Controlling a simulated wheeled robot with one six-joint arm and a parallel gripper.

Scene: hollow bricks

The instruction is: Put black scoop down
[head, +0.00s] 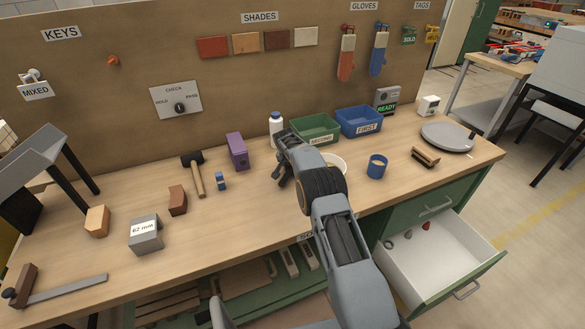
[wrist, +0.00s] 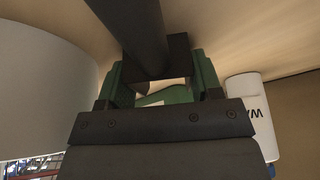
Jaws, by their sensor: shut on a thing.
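My gripper (head: 284,172) is low over the middle of the bench, just in front of the white bottle (head: 276,124). In the wrist view my gripper (wrist: 158,72) is shut on a dark bar, which I take as the handle of the black scoop (wrist: 138,35). The scoop runs out of the top of that view, close to the wood surface; whether it touches cannot be told. In the head view my arm and gripper hide most of the scoop.
A white bowl (head: 337,161) is right beside my wrist, partly hidden; a large white curved wall (wrist: 40,85) fills the wrist view's left. Green (head: 315,130) and blue (head: 360,122) bins stand behind. A blue cup (head: 377,168) is right, a purple box (head: 237,151) left. A drawer (head: 440,265) hangs open.

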